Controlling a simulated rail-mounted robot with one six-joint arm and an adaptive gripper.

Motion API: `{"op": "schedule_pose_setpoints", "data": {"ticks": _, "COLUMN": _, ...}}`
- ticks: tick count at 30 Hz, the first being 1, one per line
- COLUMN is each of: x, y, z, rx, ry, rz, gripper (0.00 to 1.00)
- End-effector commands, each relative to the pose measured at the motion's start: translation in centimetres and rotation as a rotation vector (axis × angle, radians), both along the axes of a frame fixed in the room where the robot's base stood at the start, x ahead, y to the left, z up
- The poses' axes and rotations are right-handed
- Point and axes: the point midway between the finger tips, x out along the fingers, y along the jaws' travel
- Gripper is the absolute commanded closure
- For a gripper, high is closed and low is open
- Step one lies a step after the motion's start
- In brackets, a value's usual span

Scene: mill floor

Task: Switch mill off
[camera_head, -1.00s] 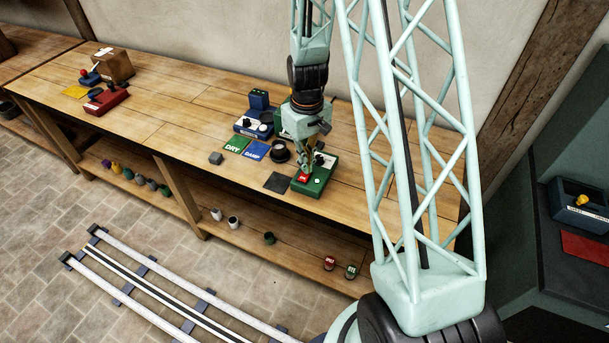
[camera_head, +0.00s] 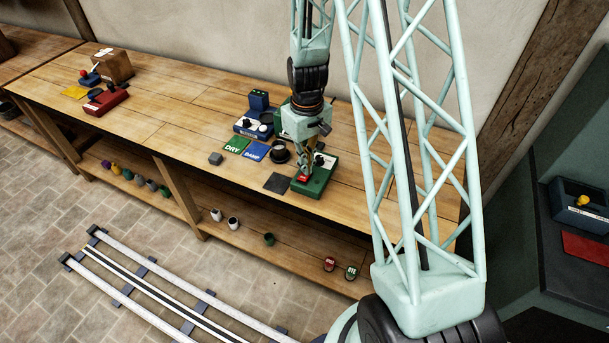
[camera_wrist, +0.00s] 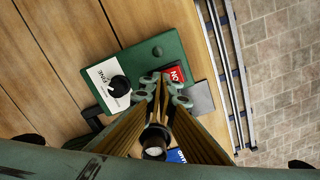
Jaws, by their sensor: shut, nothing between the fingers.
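The mill's green box (camera_head: 318,178) sits near the bench's front edge. In the wrist view, the green box (camera_wrist: 160,50) carries a white plate (camera_wrist: 107,82) with a black knob (camera_wrist: 118,86) and a small round green button (camera_wrist: 158,51). A red patch with white letters (camera_wrist: 174,74) shows beside my fingertips. The red patch also shows in the head view (camera_head: 303,178). My gripper (camera_head: 305,172) is shut and empty, pointing down at the box close to the red patch. Its fingertips (camera_wrist: 164,84) hide part of the box; I cannot tell whether they touch it.
A dark square pad (camera_head: 277,183) lies left of the box. Green DRY (camera_head: 237,145) and blue DAMP (camera_head: 257,151) mats, a dark cup (camera_head: 280,152) and a blue device (camera_head: 250,125) are close by. A red device (camera_head: 105,98) stands far left.

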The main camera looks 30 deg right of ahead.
Motion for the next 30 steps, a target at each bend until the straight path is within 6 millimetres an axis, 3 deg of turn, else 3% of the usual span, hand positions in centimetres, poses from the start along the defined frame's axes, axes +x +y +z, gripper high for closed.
{"op": "schedule_pose_setpoints", "data": {"ticks": 30, "x": 0.0, "y": 0.0, "z": 5.0, "rx": 0.0, "ry": -0.001, "rz": 0.0, "gripper": 1.0}}
